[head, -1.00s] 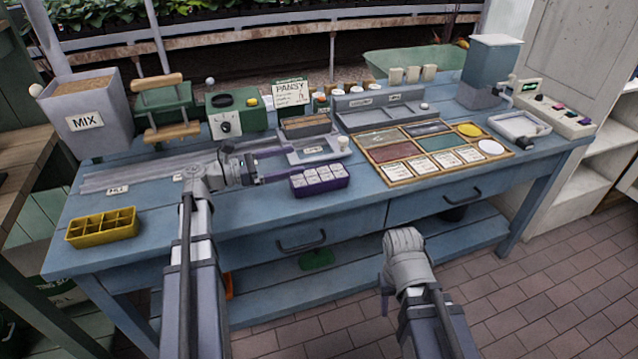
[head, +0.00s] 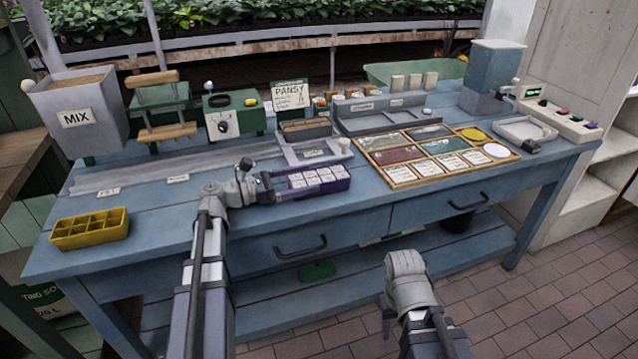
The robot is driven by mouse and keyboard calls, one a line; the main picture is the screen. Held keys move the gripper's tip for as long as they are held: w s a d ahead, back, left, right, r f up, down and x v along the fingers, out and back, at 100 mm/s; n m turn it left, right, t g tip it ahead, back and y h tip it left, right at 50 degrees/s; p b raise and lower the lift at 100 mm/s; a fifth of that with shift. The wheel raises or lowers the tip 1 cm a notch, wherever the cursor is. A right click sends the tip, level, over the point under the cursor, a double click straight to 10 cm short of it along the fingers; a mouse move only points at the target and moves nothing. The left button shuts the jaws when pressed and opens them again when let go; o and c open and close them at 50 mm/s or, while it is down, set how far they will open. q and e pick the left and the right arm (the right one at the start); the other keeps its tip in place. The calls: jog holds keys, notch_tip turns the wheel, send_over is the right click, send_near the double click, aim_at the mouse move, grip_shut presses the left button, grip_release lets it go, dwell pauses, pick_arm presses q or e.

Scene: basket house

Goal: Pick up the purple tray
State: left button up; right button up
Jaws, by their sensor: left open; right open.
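The purple tray (head: 325,187) sits on the blue workbench near its front edge, left of centre, with white cells or packets in it. My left gripper (head: 282,182) is at the tray's left end, its open fingers reaching along the tray; the near finger lies at the front left side. Whether the fingers touch the tray cannot be told. My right gripper (head: 388,322) hangs low in front of the bench, well below the top, mostly hidden by its own wrist.
A yellow celled tray (head: 90,229) stands at the bench's left front. Behind the purple tray is a grey dish with a label (head: 313,152). A wooden-framed card board (head: 430,158) lies to the right. The bench top (head: 165,215) between the yellow tray and my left arm is clear.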

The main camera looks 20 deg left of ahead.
aim_at(316, 176)
pick_arm(q)
jog(key=x, duration=0.3)
jog(key=shift+w+d, duration=0.2)
jog(key=shift+d, duration=0.1)
jog(key=shift+c, duration=0.2)
jog(key=c, duration=1.3)
jog(key=shift+r, duration=0.1)
notch_tip(316, 176, up, 10)
jog(key=p, duration=1)
